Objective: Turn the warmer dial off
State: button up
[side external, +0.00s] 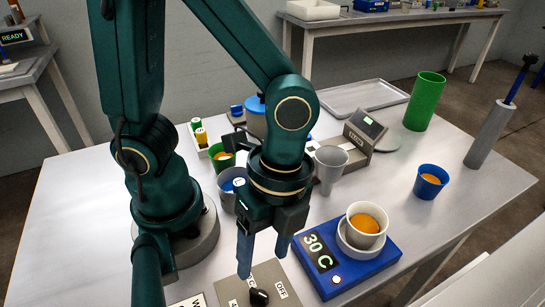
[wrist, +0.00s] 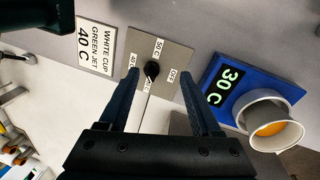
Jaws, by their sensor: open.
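The warmer dial is a black knob (side external: 259,297) on a grey panel (side external: 281,273) at the table's front edge. In the wrist view the knob (wrist: 152,71) sits between my fingertips in the picture, with temperature labels and an OFF label (wrist: 173,75) around it. The pointer's exact setting is too small to tell. The blue warmer (side external: 362,266) reads 30 C and holds a white cup of orange liquid (side external: 366,224). My gripper (side external: 263,250) is open and empty, pointing down over the panel, its fingers apart from the knob.
A card (wrist: 96,45) reading WHITE CUP GREEN JET 40 C lies beside the panel. A blue cup (side external: 430,182), a grey cup (side external: 330,168) and a green cylinder (side external: 424,101) stand farther back. The warmer stands close on the right.

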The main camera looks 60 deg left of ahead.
aim_at(258, 292)
jog(key=m, duration=0.4)
jog(key=m+t, duration=0.1)
jog(key=m, duration=0.2)
jog(key=shift+s+d+r+y, duration=0.15)
jog(key=shift+s+d+y, duration=0.05)
jog(key=shift+d+y, duration=0.15)
jog(key=m, duration=0.3)
jog(key=shift+s+d+r+t, duration=0.15)
jog(key=shift+s+d+t, duration=0.05)
jog(key=shift+d+t, duration=0.1)
jog(key=shift+s+d+r+m, duration=0.1)
jog(key=shift+s+d+m, duration=0.05)
jog(key=shift+m, duration=0.35)
jog(key=shift+s+d+m, duration=0.1)
jog(key=shift+d+m, duration=0.05)
jog(key=shift+m, duration=0.35)
jog(key=shift+s+d+m, duration=0.3)
jog(key=shift+s, duration=0.15)
jog(key=shift+f, duration=2.5)
grip_shut()
